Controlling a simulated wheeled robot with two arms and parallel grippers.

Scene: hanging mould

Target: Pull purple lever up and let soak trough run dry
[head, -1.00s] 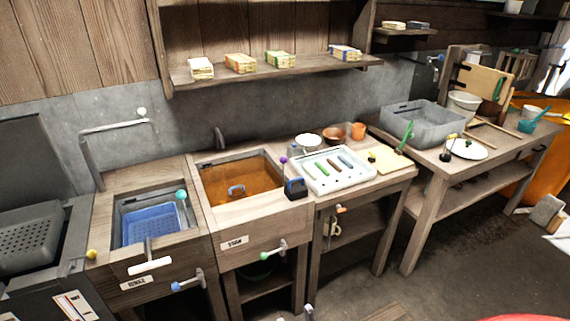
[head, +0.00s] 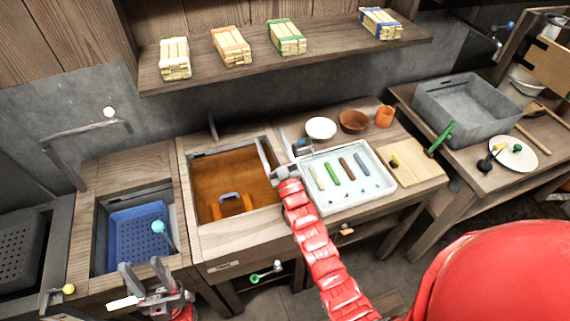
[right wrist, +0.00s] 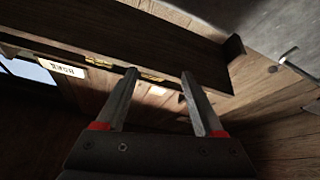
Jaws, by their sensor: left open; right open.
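The soak trough (head: 186,190) is a wooden-framed basin holding brown liquid, with a blue-grey handle (head: 229,197) showing in it. My right gripper (head: 272,152) is open over its right rim; my red arm reaches up to it from below. The purple lever knob is not visible now; the gripper and arm cover that rim area. In the right wrist view the right gripper (right wrist: 158,82) has parted fingers, with dark wood beyond and no lever between them. My left gripper (head: 143,270) is open before the left basin, with no object between its fingers.
A blue perforated basket (head: 130,240) sits in the left basin. A white tray (head: 378,202) with several coloured bars lies right of the trough. A lever with a green end (head: 265,273) sticks out below the trough. A shelf (head: 330,62) with bundles hangs above.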

